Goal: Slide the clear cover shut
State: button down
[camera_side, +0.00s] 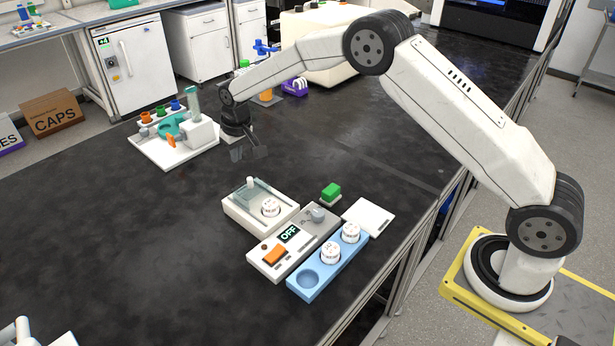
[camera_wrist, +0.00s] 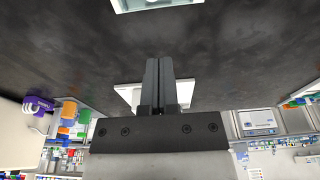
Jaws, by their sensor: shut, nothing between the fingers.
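The clear cover (camera_side: 250,192) lies over the back left part of a white box (camera_side: 245,222) in the side view, with a white knob (camera_side: 250,182) standing up on it. The front right part of the box is uncovered, and a round white-capped item (camera_side: 270,208) shows there. My gripper (camera_side: 248,153) is above the table behind the box, apart from it, with its fingers shut and empty. In the wrist view my shut fingers (camera_wrist: 165,72) point toward a pale box edge (camera_wrist: 160,5) cut off at the top.
A white tray (camera_side: 150,150) stands at the back left. The left table is clear.

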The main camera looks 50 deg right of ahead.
aim_at(250, 178)
jog(key=shift+r, duration=0.2)
jog(key=c, duration=0.7)
grip_release()
jog(key=shift+o, duration=0.6)
jog(key=shift+s, duration=0.1)
jog(key=s+n, duration=0.1)
jog(key=n, duration=0.1)
jog(key=s+r+n+g, duration=0.1)
jog(key=n, duration=0.2)
jog(key=shift+s, duration=0.1)
jog(key=n, duration=0.1)
jog(key=s+n, duration=0.1)
jog(key=n+g, duration=0.1)
jog(key=n, duration=0.1)
jog(key=shift+s+r, duration=0.3)
jog(key=shift+s, duration=0.05)
jog(key=shift+f, duration=3.9)
jog(key=shift+c, duration=0.2)
